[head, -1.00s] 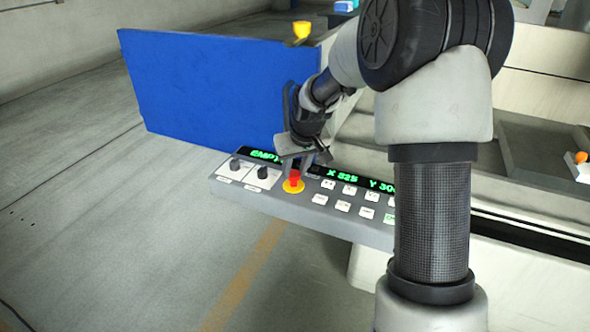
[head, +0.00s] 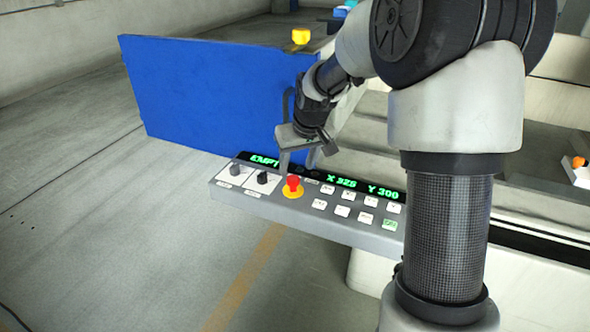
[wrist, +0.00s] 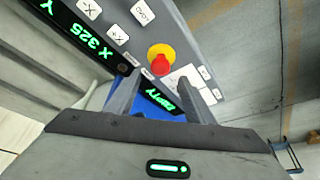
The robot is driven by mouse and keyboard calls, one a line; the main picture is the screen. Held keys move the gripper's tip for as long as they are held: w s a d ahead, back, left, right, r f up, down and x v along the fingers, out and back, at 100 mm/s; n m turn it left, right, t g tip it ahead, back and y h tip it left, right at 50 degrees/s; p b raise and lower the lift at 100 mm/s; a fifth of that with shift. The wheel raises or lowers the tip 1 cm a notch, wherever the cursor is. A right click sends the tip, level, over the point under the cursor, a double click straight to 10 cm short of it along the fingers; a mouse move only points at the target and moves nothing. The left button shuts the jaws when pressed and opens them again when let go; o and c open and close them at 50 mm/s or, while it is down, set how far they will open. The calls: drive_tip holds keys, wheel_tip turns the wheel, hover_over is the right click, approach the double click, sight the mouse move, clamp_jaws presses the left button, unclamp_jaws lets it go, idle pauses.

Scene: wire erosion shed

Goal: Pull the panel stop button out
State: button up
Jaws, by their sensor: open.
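The red stop button (head: 292,182) stands up from a round yellow collar (head: 292,192) on the front of the grey control panel (head: 230,193). In the wrist view the red button (wrist: 160,64) and its yellow collar (wrist: 159,52) lie beyond the fingertips, roughly between their lines. My gripper (head: 299,168) is open, just behind and above the button in the head view. Its two fingers (wrist: 162,92) are apart, with nothing held between them. I see no contact with the button. How far the button is pulled out is hard to tell.
Two dark knobs (head: 248,174) sit left of the button, and several white keys (head: 343,211) sit right of it. A green-lettered display (head: 356,187) runs behind. A blue panel (head: 215,95) stands behind the control panel. Open floor (head: 120,250) lies in front and left.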

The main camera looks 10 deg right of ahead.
drive_tip(key=a+p+v, duration=0.1)
drive_tip(key=p+v, duration=0.1)
drive_tip(key=v, duration=1)
drive_tip(key=shift+d+r, duration=0.3)
drive_tip(key=shift+d, duration=0.2)
drive_tip(key=s+a+r+t, duration=0.15)
drive_tip(key=s+r, duration=0.45)
drive_tip(key=s, duration=0.6)
drive_tip(key=s+f+m, duration=0.2)
drive_tip(key=s+f, duration=0.1)
drive_tip(key=s, duration=1.2)
wheel_tip(320, 180, up, 17)
drive_tip(key=p, duration=1.7)
drive_tip(key=shift+w+a+h, duration=0.2)
drive_tip(key=shift+a+h, duration=0.05)
drive_tip(key=shift+h, duration=0.15)
drive_tip(key=shift+g, duration=0.25)
